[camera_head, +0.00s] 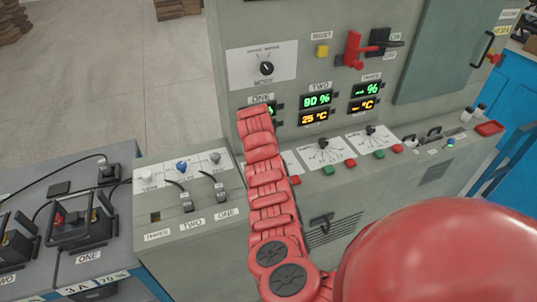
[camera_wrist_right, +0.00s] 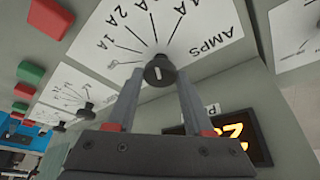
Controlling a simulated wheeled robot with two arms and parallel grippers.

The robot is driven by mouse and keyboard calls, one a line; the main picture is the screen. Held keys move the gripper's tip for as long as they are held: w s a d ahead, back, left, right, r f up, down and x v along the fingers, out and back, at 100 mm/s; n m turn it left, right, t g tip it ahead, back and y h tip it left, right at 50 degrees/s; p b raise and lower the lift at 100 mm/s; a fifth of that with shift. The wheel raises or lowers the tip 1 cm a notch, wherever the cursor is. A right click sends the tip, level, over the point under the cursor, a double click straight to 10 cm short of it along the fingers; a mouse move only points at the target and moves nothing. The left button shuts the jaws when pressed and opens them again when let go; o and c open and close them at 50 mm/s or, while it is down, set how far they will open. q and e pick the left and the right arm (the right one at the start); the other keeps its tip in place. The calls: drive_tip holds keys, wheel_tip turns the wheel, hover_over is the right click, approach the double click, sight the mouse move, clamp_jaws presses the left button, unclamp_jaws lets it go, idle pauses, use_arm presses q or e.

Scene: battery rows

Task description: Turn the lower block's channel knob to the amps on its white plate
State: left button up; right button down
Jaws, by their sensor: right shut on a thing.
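A black channel knob (camera_wrist_right: 160,71) sits on a white AMPS plate (camera_wrist_right: 205,40) with radiating lines marked in amps. My right gripper (camera_wrist_right: 158,82) is shut on it, one finger on each side. The knob's white mark points roughly up toward the fan of lines; I cannot tell which value it meets. In the head view my red arm covers the ONE display and most of its dial plate, and its fingers are hidden. My left gripper is not in view.
Dials TWO (camera_head: 323,144) and THREE (camera_head: 370,129) stand right of my arm, with red and green buttons below. A neighbouring dial (camera_wrist_right: 88,106) and red button (camera_wrist_right: 50,18) are near the right gripper. Another block (camera_head: 108,172) is further back at left.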

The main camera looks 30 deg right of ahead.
drive_tip(key=shift+c, duration=1.5)
unclamp_jaws()
drive_tip(key=shift+r, duration=0.1)
drive_tip(key=b+v, duration=0.1)
drive_tip(key=v, duration=1.6)
drive_tip(key=shift+s+b, duration=0.2)
drive_tip(key=shift+b, duration=0.1)
drive_tip(key=shift+a, duration=0.1)
